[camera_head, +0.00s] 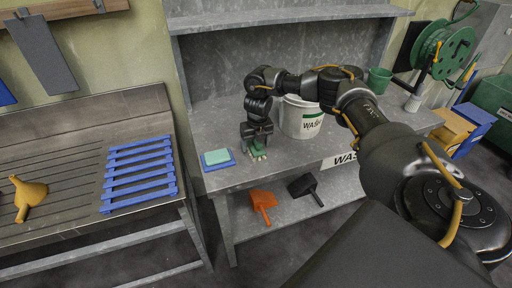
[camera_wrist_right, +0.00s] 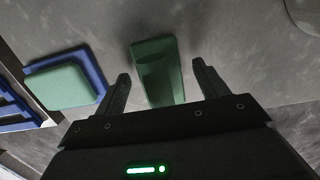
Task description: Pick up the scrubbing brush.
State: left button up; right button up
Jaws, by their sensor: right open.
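The green scrubbing brush (camera_head: 260,154) lies on the grey bench, in front of and to the left of the white pail. It is partly hidden by my right gripper (camera_head: 256,146) in the head view. In the right wrist view the brush (camera_wrist_right: 158,58) shows as a long green block between the two fingers of my open right gripper (camera_wrist_right: 160,72). A gap shows on each side of it, and neither finger appears to touch it. My left gripper is out of view.
A pale green sponge (camera_head: 216,156) on a blue tray (camera_head: 220,167) lies just left of the brush. The white pail (camera_head: 301,121) stands close behind to the right. An orange dustpan (camera_head: 263,200) and a black one (camera_head: 303,186) lie on the lower shelf.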

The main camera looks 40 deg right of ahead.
aim_at(251, 148)
jog(key=c, duration=1.1)
jog(key=shift+r, duration=0.1)
jog(key=shift+w+r+b, duration=0.1)
jog(key=shift+r+b, duration=0.3)
jog(key=shift+r, duration=0.1)
jog(key=r, duration=0.1)
jog(key=a+r+b, duration=0.1)
jog(key=a+r, duration=0.1)
jog(key=r, duration=0.1)
jog(key=shift+w+r, duration=0.1)
jog(key=a+r, duration=0.7)
jog(key=a, duration=0.5)
jog(key=shift+w+r, duration=0.35)
jog(key=shift+w, duration=0.1)
